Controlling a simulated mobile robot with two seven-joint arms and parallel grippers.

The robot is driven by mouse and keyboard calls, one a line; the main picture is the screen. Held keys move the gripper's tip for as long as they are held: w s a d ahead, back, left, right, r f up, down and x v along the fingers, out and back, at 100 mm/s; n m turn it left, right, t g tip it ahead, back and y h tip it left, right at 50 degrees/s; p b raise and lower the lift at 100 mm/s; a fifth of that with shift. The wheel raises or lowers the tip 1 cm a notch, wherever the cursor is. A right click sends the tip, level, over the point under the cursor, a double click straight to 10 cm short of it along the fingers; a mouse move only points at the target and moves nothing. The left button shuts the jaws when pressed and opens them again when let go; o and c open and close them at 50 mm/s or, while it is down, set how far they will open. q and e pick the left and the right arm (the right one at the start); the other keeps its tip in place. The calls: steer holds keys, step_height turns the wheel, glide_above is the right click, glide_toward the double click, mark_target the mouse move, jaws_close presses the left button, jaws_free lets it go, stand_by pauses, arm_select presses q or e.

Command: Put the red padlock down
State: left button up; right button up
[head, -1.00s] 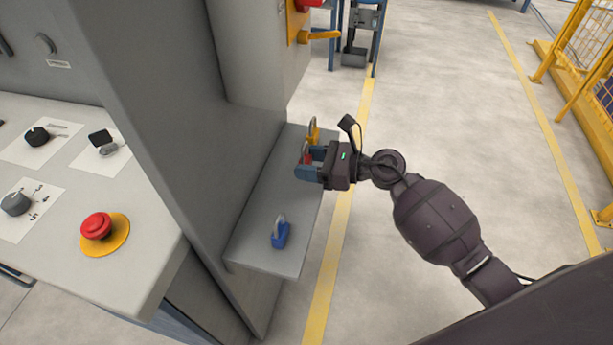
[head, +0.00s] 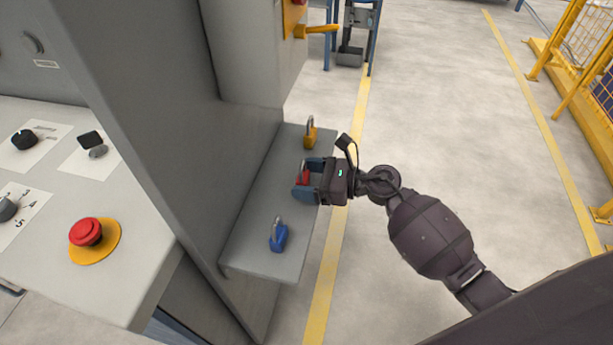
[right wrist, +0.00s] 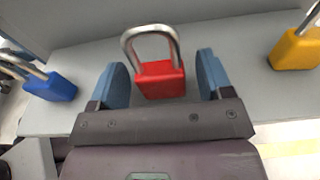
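The red padlock (right wrist: 161,80) is upright with its silver shackle on top, between the two blue fingers of my right gripper (right wrist: 163,82) in the right wrist view. A gap shows between the padlock and the right-hand finger, and a narrower one on the left, so the gripper is open around it. In the head view the red padlock (head: 304,177) is partly hidden by my right gripper (head: 306,179), over the grey shelf (head: 250,240). It appears to rest on the shelf. My left gripper is not in view.
A blue padlock (head: 278,236) stands nearer on the shelf and a yellow padlock (head: 310,133) farther back. A grey cabinet wall (head: 170,130) borders the shelf on the left. A control desk with a red button (head: 86,231) is farther left. Open floor lies right.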

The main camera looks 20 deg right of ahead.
steer(key=shift+r, duration=0.15)
steer(key=shift+s+d, duration=0.1)
steer(key=shift+d, duration=0.15)
steer(key=v, duration=1.1)
steer(key=shift+s+d, duration=0.2)
